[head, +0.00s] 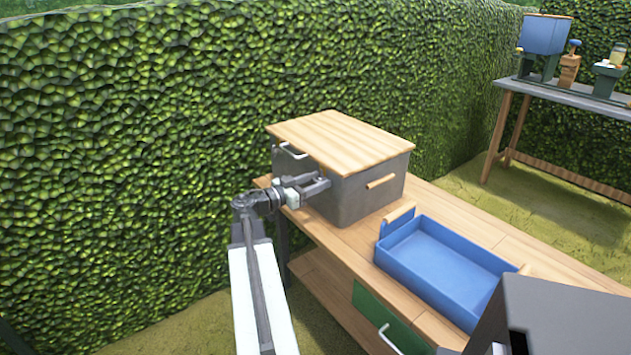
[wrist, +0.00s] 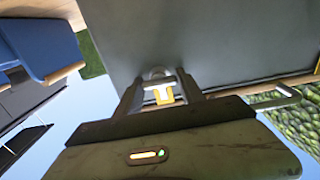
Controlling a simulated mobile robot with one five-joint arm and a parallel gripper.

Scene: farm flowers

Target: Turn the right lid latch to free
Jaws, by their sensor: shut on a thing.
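A grey box (head: 375,195) with a flat wooden lid (head: 340,138) stands on the wooden bench. My gripper (head: 322,186) is at the box's near face, just below the lid edge. In the wrist view my gripper (wrist: 160,90) has its two fingers close around a small latch (wrist: 164,96), yellow and white with a grey metal piece behind it, against the grey box wall (wrist: 200,45). The latch is hidden behind my gripper in the head view. Its exact turn angle is hard to tell.
A blue tray (head: 440,262) sits on the bench to the right. A table (head: 570,95) with a blue bin stands far right; a hedge (head: 150,130) is behind.

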